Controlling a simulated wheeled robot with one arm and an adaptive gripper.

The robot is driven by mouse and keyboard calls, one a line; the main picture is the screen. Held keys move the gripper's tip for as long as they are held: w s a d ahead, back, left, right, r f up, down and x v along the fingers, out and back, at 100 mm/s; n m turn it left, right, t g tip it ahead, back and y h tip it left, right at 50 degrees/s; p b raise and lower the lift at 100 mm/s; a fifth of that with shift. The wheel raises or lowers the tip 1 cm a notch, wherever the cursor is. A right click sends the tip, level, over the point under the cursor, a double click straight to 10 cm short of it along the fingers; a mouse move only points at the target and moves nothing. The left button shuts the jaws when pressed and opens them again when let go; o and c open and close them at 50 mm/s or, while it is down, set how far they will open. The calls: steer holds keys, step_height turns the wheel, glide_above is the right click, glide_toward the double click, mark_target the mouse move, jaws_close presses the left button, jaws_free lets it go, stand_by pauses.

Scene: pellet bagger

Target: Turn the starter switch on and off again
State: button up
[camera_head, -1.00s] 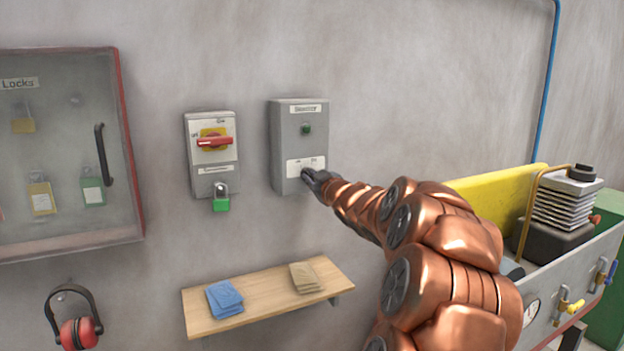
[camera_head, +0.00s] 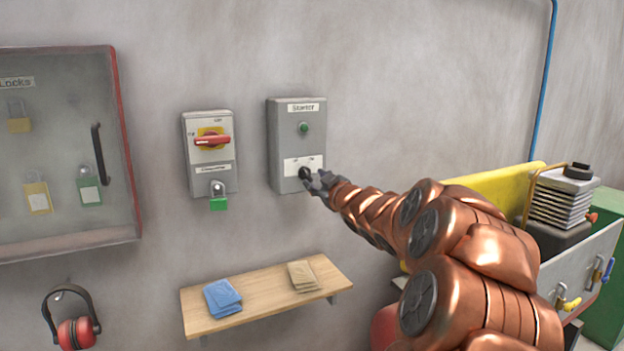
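The starter box (camera_head: 283,143) is a grey box on the wall with a "Starter" label, a green lamp or button (camera_head: 304,128) and a white switch plate. Its black rotary switch knob (camera_head: 304,172) sits at the lower part of the plate. My gripper (camera_head: 318,183) is just right of and below the knob, its fingers pointing at it. The knob is partly hidden by the fingers, and I cannot tell whether they touch it. The fingers look spread apart.
Left of the starter, an isolator (camera_head: 212,141) has a red handle and a green padlock (camera_head: 219,203) hanging below. A glass lock cabinet (camera_head: 68,150), ear defenders (camera_head: 75,331) and a wooden shelf (camera_head: 262,302) with blue and tan packets are nearby. A machine with a yellow panel stands right.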

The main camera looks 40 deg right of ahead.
steer(key=v, duration=0.7)
steer(key=shift+s, duration=0.3)
steer(key=shift+a, duration=0.1)
